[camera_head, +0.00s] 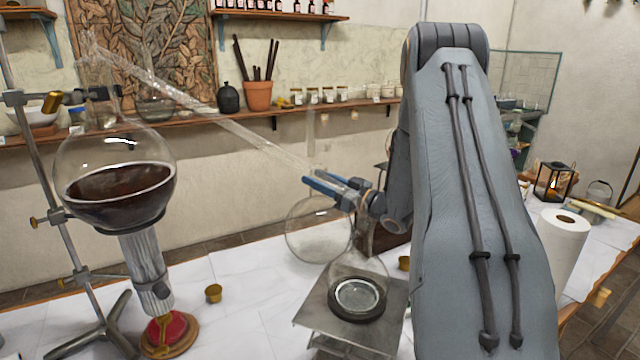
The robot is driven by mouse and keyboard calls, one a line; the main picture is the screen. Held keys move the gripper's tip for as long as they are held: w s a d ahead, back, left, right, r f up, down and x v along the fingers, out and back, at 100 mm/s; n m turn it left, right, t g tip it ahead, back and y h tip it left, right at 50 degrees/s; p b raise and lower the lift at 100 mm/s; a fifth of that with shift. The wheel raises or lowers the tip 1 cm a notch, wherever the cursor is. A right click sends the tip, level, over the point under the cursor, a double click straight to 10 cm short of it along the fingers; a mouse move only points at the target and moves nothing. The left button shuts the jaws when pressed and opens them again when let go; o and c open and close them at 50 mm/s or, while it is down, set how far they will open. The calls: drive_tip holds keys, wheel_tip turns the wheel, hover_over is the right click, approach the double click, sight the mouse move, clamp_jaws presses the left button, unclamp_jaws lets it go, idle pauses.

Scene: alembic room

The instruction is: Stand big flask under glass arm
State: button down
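A clear round flask (318,246), likely the big flask, shows behind and left of a metal stand; what supports it is hidden. Another clear flask (358,264) stands upright on the metal stand (316,312), its base in a dark ring. The glass arm (215,112) slopes down rightward from the top of a large vessel of dark liquid (120,188). Its lower end is near my gripper (318,184). My gripper's blue-edged fingers point left, above both flasks. They overlap the flask necks in the picture, so whether they hold anything is unclear.
A metal support (50,190) and a burner (148,265) stand at the left. A small brass cup (213,293) sits on the white table (245,330). A paper roll (564,250) and a lantern (554,181) are at the right. My arm hides the table's middle right.

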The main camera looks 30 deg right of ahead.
drive_tip(key=shift+w+d+r+b, duration=0.1)
drive_tip(key=shift+w+b, duration=0.4)
drive_tip(key=shift+w, duration=0.9)
drive_tip(key=shift+w+d+b, duration=0.1)
drive_tip(key=shift+w+b, duration=0.4)
drive_tip(key=shift+w, duration=0.95)
drive_tip(key=shift+f, duration=0.4)
drive_tip(key=c, duration=1)
unclamp_jaws()
drive_tip(key=o, duration=0.3)
drive_tip(key=shift+f, duration=0.15)
drive_tip(key=shift+o, duration=0.2)
drive_tip(key=shift+r+p+v, duration=0.25)
drive_tip(key=shift+p+v, duration=0.3)
drive_tip(key=shift+v, duration=1.1)
drive_tip(key=shift+r+p+v, duration=0.25)
drive_tip(key=shift+p+v, duration=0.3)
drive_tip(key=shift+v, duration=1.15)
drive_tip(key=shift+r+p+v, duration=0.25)
drive_tip(key=shift+p+v, duration=0.3)
drive_tip(key=shift+v, duration=1.1)
